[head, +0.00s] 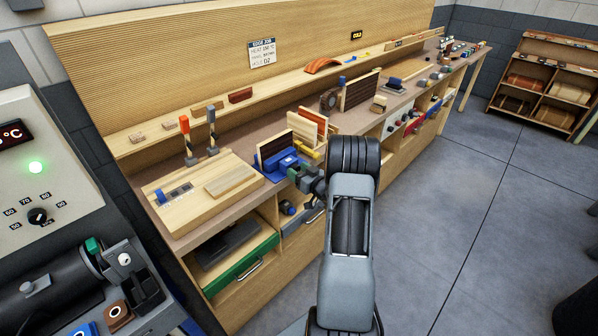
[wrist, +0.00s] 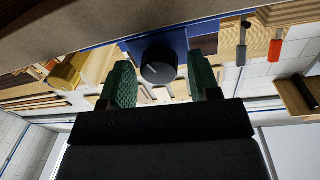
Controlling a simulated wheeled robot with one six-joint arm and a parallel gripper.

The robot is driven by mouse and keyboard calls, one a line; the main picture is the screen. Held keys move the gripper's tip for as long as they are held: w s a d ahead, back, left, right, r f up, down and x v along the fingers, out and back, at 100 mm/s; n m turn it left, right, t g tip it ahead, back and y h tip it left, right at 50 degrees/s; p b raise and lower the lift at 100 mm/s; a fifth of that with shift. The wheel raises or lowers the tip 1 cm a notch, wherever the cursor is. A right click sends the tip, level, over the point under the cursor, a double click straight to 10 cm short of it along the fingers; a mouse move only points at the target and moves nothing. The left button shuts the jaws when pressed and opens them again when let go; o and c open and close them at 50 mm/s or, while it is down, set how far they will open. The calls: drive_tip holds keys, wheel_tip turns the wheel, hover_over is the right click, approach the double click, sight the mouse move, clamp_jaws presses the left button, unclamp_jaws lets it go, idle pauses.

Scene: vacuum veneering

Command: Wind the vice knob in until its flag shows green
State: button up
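The blue vice (head: 281,168) stands at the front edge of the workbench, with a dark brown panel (head: 274,149) upright at it. In the wrist view the vice (wrist: 181,42) carries a round black knob (wrist: 159,65) with a pale mark on its face. My gripper (head: 299,173) is at the front of the vice. In the wrist view my gripper (wrist: 161,82) is open, its two green ribbed fingers on either side of the knob with a gap visible at each side. I cannot make out the vice's flag or its colour in either view.
A pale wooden board (head: 203,195) lies left of the vice. Two upright tools (head: 186,135) with orange and grey handles stand behind it. Upright wooden pieces (head: 308,127) and a yellow item (head: 313,153) are close behind and right of the vice.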

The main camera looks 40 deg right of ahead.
drive_tip(key=c, duration=0.8)
drive_tip(key=shift+o, duration=0.2)
drive_tip(key=m, duration=0.4)
drive_tip(key=shift+m, duration=0.3)
drive_tip(key=o, duration=0.9)
drive_tip(key=shift+g, duration=0.3)
drive_tip(key=s, duration=0.4)
drive_tip(key=s+d+b, duration=0.1)
drive_tip(key=s, duration=0.8)
drive_tip(key=shift+s+d+r+b, duration=0.2)
drive_tip(key=shift+s+d+b, duration=0.15)
drive_tip(key=shift+d+b, duration=0.05)
